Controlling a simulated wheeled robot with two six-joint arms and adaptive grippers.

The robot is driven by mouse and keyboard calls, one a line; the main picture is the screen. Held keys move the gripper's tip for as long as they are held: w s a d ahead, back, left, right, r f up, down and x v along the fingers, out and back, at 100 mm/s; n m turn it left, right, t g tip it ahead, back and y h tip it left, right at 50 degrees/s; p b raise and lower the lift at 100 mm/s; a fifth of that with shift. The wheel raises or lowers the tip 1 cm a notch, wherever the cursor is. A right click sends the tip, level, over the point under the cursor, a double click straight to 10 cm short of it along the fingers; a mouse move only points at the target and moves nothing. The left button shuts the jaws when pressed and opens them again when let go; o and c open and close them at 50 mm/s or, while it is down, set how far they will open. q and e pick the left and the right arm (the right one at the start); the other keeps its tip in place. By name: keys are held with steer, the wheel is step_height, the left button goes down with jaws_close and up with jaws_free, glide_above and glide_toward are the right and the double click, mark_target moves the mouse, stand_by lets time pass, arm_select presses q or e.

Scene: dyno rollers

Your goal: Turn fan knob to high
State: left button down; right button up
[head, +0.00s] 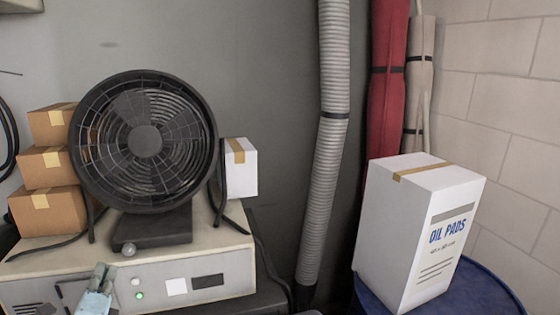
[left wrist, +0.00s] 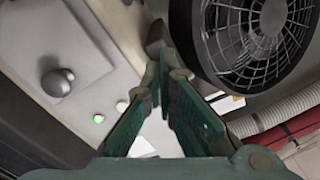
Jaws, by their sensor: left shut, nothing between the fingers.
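The black round fan (head: 144,141) stands on a pale cabinet (head: 222,275), and it shows at the upper right in the left wrist view (left wrist: 262,40). A smaller round control (head: 135,282) is on the cabinet front above a lit green light (head: 140,296). In the left wrist view a rounded grey knob (left wrist: 57,82) is left of the fingers; I cannot tell its setting. My right gripper is not in view.
Brown boxes (head: 47,165) are stacked left of the fan, and a white box (head: 240,168) stands at its right. A grey ribbed hose (head: 327,165) hangs mid-view. A tall oil pads box (head: 400,220) stands on a blue drum (head: 480,290) at right.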

mark_target(129, 250)
arm_select(q)
steer(key=x, duration=0.5)
steer(key=shift+w+f, duration=0.2)
steer(key=shift+w, duration=0.05)
steer(key=shift+w+a+r, duration=0.1)
steer(key=shift+r, duration=0.2)
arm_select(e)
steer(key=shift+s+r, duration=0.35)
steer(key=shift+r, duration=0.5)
